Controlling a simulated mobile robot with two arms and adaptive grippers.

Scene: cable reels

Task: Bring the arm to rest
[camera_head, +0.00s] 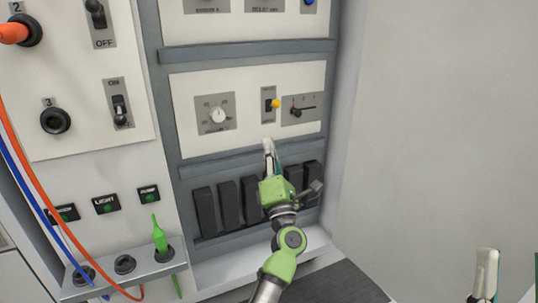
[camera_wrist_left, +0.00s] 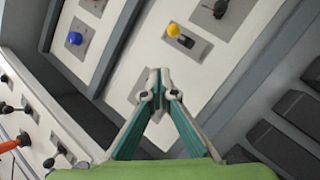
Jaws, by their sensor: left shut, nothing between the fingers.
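My left gripper (camera_head: 268,145) is in front of the panel, its arm reaching up from the bottom of the head view. Its fingertips are just below the white control plate (camera_head: 190,140) with the dial and levers. In the left wrist view the teal fingers (camera_wrist_left: 158,82) meet at their tips, with nothing between them. Whether the tips touch the panel cannot be told. Part of my right gripper (camera_head: 487,265) shows at the lower right edge of the head view, away from the panel. The rest of it is cut off.
The plate carries a round dial (camera_head: 217,115), a yellow-tipped switch (camera_head: 275,104) and a black lever (camera_head: 297,111). Black blocks (camera_head: 228,203) stand behind my left gripper. Orange and blue cables (camera_head: 52,173) hang at left beside a green plug (camera_head: 159,236). The right wall (camera_head: 440,130) is bare.

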